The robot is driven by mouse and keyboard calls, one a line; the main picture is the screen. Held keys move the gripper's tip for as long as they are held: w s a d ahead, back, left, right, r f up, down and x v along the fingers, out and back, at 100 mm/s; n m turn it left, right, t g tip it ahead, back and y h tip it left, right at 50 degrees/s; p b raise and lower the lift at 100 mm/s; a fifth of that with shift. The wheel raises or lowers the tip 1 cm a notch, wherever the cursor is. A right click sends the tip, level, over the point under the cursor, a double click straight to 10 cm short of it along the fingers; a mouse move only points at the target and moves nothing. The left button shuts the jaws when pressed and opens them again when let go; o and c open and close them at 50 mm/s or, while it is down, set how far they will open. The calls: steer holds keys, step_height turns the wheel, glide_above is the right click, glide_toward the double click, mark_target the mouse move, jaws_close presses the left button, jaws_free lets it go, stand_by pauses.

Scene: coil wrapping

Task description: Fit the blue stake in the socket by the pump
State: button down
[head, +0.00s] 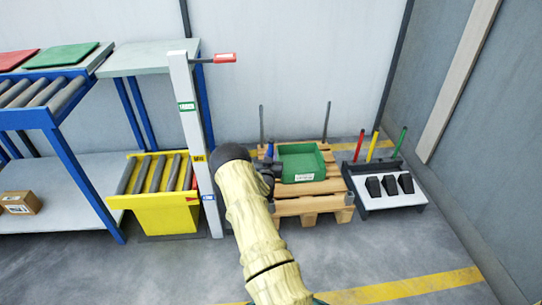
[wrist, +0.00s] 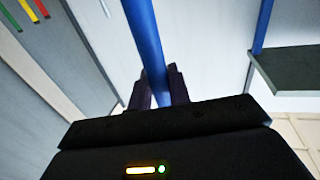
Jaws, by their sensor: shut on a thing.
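My gripper (head: 268,172) is over the left part of the wooden pallet (head: 315,206), mostly hidden behind my forearm in the head view. In the wrist view, its two dark fingers (wrist: 158,88) are shut on the blue stake (wrist: 146,35), which runs up out of the picture. In the head view only a short blue piece of the stake (head: 269,149) shows above the gripper. Two grey posts stand upright at the pallet's far corners, left (head: 261,125) and right (head: 326,122). A small grey fitting (head: 349,197) sits at the near right corner. I cannot make out a pump.
A green bin (head: 302,163) sits on the pallet, right of the gripper. A rack (head: 393,200) with red, yellow and green stakes and black wedges stands to the right. A yellow roller unit (head: 160,211) and a white post (head: 192,140) stand left. The front floor is clear.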

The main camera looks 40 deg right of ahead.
steer(key=shift+f+b, duration=1.8)
steer(key=shift+f, duration=0.85)
steer(key=shift+f+b, duration=3.15)
steer(key=shift+f, duration=0.85)
steer(key=c, duration=1.2)
jaws_free()
steer(key=shift+c, duration=0.2)
steer(key=p+v, duration=0.7)
steer(key=v, duration=1)
steer(key=shift+a, duration=0.2)
